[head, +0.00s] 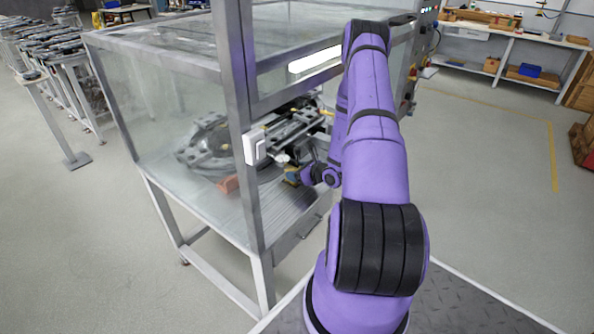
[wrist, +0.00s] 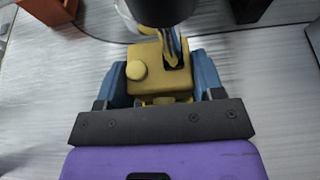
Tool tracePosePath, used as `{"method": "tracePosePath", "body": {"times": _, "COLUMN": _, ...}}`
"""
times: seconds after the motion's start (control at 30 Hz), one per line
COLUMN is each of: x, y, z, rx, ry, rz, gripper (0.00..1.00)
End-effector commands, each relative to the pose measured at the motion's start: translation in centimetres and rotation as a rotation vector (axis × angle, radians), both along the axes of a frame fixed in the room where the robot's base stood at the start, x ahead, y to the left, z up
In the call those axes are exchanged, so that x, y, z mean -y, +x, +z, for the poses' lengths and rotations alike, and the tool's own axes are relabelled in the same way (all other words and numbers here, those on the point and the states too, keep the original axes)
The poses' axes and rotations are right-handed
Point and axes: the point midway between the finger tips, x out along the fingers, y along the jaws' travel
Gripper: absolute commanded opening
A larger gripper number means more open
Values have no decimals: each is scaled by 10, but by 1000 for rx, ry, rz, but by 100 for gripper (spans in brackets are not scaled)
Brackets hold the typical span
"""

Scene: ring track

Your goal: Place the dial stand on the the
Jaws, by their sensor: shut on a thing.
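My gripper (wrist: 161,78) is shut on the yellow base of the dial stand (wrist: 150,88), with one blue finger on each side of it. The base has a round yellow knob on its left and a slot with a thin rod at its upper right. A dark cylindrical part covers the top of the view above the base. In the head view the gripper (head: 304,175) is inside the glass-walled enclosure, and the yellow dial stand shows small beside it. I cannot tell whether the base touches the metal surface below it.
Inside, a grey ring-shaped machine (head: 205,150) stands on the metal bed (head: 285,208). An orange block (head: 228,184) lies near it and also shows in the wrist view (wrist: 50,10). Bare metal lies left of the stand.

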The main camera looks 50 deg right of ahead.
Motion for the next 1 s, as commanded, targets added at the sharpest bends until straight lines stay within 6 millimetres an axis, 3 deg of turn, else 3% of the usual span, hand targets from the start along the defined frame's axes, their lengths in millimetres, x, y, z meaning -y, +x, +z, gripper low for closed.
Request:
{"method": "tracePosePath", "body": {"times": 0.17, "x": 0, "y": 1, "z": -1, "rx": 3, "ry": -1, "rz": 0, "gripper": 0}}
{"method": "tracePosePath", "body": {"times": 0.2, "x": 0, "y": 0, "z": -2, "rx": 0, "ry": 0, "rz": 0, "gripper": 66}}
{"method": "tracePosePath", "body": {"times": 0.3, "x": 0, "y": 0, "z": -2, "rx": 0, "ry": 0, "rz": 0, "gripper": 87}}
{"method": "tracePosePath", "body": {"times": 0.67, "x": 0, "y": -2, "z": 1, "rx": -1, "ry": 0, "rz": -1, "gripper": 87}}
{"method": "tracePosePath", "body": {"times": 1.0, "x": 5, "y": -55, "z": 23, "rx": -2, "ry": 0, "rz": -3, "gripper": 87}}
